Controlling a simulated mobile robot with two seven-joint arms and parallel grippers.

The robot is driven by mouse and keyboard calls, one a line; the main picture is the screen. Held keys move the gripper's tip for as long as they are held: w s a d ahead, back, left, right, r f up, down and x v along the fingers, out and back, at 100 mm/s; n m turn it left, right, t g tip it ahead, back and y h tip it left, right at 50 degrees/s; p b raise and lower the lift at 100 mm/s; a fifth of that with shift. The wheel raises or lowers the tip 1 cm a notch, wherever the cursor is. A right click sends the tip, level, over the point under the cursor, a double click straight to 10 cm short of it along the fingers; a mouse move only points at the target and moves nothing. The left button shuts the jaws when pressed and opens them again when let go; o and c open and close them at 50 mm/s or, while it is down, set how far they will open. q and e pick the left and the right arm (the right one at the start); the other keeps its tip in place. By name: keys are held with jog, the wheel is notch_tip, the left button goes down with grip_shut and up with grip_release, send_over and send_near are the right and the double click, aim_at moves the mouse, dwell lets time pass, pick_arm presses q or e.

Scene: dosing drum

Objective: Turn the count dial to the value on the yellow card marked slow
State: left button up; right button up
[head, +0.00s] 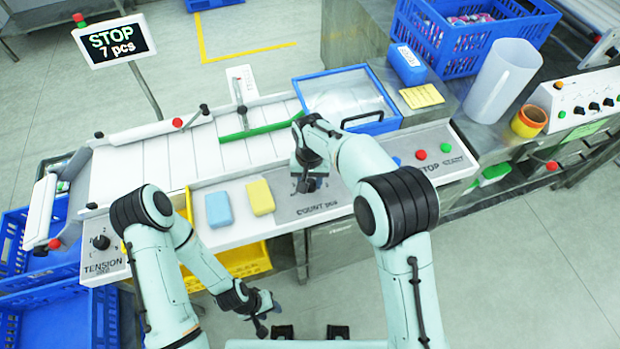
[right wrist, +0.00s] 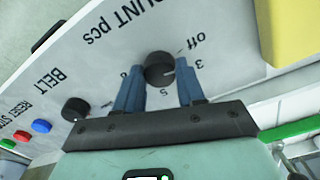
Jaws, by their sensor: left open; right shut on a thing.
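The count dial (right wrist: 158,66) is a black knob on the grey panel, with "off", 3 and 5 printed around it. A pale mark shows on its right side; I cannot tell the exact value. My right gripper (right wrist: 160,78) is shut on the dial, one blue finger on each side. In the head view my right gripper (head: 306,186) covers the dial above the "COUNT pcs" label. A yellow card (head: 422,96) lies on the counter at the upper right; its writing is too small to read. My left gripper (head: 264,318) is open and empty, in front of the panel.
A blue block (head: 219,209) and a yellow block (head: 260,197) lie left of the dial. A black belt dial (right wrist: 75,108) stands nearby. Red and green buttons (head: 420,155) are to the right. The display (head: 112,42) reads "STOP 7 pcs".

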pick_arm(q)
jog(key=shift+w+r, duration=0.2)
jog(key=shift+r, duration=0.1)
pick_arm(e)
jog(key=shift+m, duration=2)
jog(key=o, duration=1)
jog(key=shift+o, duration=0.2)
pick_arm(q)
jog(key=shift+w+r+p, duration=0.75)
jog(key=shift+r+p, duration=0.1)
pick_arm(e)
notch_tip(320, 180, up, 14)
jog(key=shift+f, duration=0.25)
pick_arm(q)
jog(key=shift+s, duration=0.15)
pick_arm(e)
jog(key=shift+s+f, duration=0.1)
